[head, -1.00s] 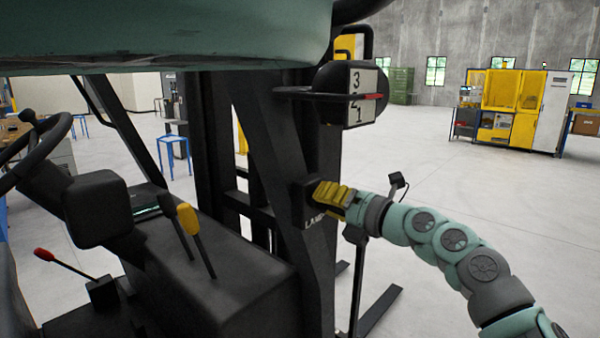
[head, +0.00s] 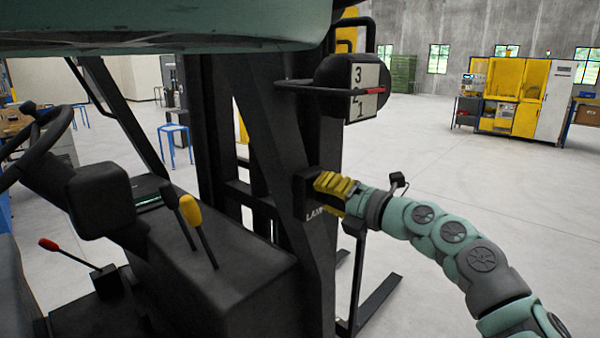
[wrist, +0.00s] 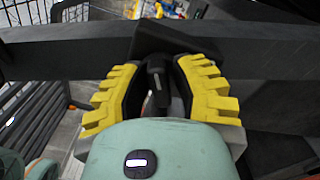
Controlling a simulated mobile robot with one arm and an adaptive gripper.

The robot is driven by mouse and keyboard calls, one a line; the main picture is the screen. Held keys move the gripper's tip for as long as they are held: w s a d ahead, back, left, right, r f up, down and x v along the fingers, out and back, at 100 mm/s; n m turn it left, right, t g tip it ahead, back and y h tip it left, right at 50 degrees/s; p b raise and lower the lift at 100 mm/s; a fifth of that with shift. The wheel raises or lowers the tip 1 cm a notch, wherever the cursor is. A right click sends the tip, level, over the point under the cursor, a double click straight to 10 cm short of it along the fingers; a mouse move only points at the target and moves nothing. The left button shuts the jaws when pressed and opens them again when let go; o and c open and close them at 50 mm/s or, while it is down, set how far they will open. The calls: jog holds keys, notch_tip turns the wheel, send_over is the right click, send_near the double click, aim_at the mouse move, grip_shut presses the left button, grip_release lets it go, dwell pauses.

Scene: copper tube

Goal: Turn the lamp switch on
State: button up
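The lamp switch is a black box (head: 301,192) on the dark upright post, with part of a white label below it reading "LAM". My gripper (head: 322,187), with yellow ribbed fingers, is right up against the box from the right in the head view. In the wrist view the box (wrist: 165,40) lies just beyond the fingertips. A dark switch knob (wrist: 157,76) with a pale mark stands between the two fingers of my gripper (wrist: 159,68). The fingers are apart, one on each side of the knob. A narrow gap shows on the left; contact on the right is unclear.
A black housing with a numbered plate (head: 364,92) and red pointer sits above my gripper. Yellow-knobbed (head: 191,210) and red-knobbed (head: 48,244) levers and a steering wheel (head: 40,140) are at left. Open floor (head: 480,190) lies to the right.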

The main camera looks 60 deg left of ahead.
jog(key=o, duration=0.3)
jog(key=shift+o, duration=0.2)
jog(key=v, duration=1.2)
jog(key=shift+d, duration=0.15)
